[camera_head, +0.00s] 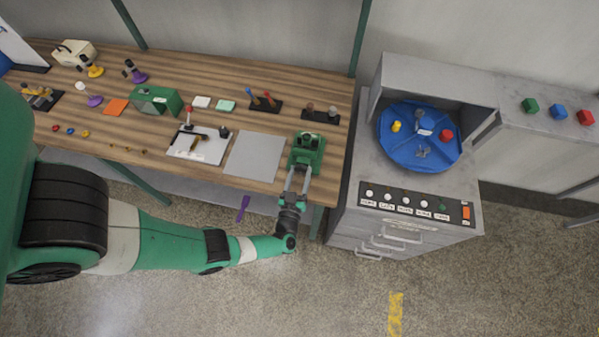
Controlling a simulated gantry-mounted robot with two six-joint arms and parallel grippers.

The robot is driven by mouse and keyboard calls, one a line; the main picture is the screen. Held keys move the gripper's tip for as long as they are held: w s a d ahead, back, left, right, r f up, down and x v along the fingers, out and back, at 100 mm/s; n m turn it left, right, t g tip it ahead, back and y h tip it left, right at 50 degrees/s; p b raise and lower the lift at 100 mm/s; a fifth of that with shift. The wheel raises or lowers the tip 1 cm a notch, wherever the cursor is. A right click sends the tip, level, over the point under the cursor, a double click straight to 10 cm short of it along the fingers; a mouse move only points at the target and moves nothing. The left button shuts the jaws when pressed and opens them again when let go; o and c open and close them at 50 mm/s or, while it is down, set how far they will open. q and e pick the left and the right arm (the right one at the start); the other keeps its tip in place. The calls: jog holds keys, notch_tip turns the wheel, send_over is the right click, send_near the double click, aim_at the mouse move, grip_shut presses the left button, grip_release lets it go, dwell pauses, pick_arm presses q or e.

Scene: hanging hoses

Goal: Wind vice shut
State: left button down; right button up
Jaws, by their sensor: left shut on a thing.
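The green vice (308,142) stands at the right front corner of the wooden workbench, with its front toward me. My left gripper (299,174) reaches it from the front edge side, its fingers pointing at the vice's front. The fingers are shut on the vice handle, which is mostly hidden between them. The gap between the vice jaws is too small in this view to judge. My right gripper is not in view.
A grey plate (255,157) and a white board with tools (200,145) lie left of the vice. A grey cabinet (400,195) with a blue turntable (452,152) and a button panel stands to the right. A purple object (243,208) shows below the bench edge.

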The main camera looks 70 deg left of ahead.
pick_arm(q)
jog(key=m, duration=0.3)
jog(key=shift+m+p, duration=0.3)
jog(key=m, duration=0.3)
jog(key=shift+w+m, duration=0.15)
jog(key=shift+m, duration=0.15)
jog(key=m, duration=0.3)
jog(key=shift+m+p, duration=0.3)
jog(key=shift+m, duration=0.1)
jog(key=m, duration=0.3)
jog(key=shift+d+m, duration=0.1)
jog(key=shift+m, duration=0.2)
jog(key=m, duration=0.3)
jog(key=shift+f+m, duration=0.15)
jog(key=shift+m, duration=0.15)
jog(key=m, duration=0.3)
jog(key=shift+m, duration=0.3)
jog(key=m, duration=0.3)
jog(key=shift+f+m, duration=0.1)
jog(key=shift+m, duration=1.9)
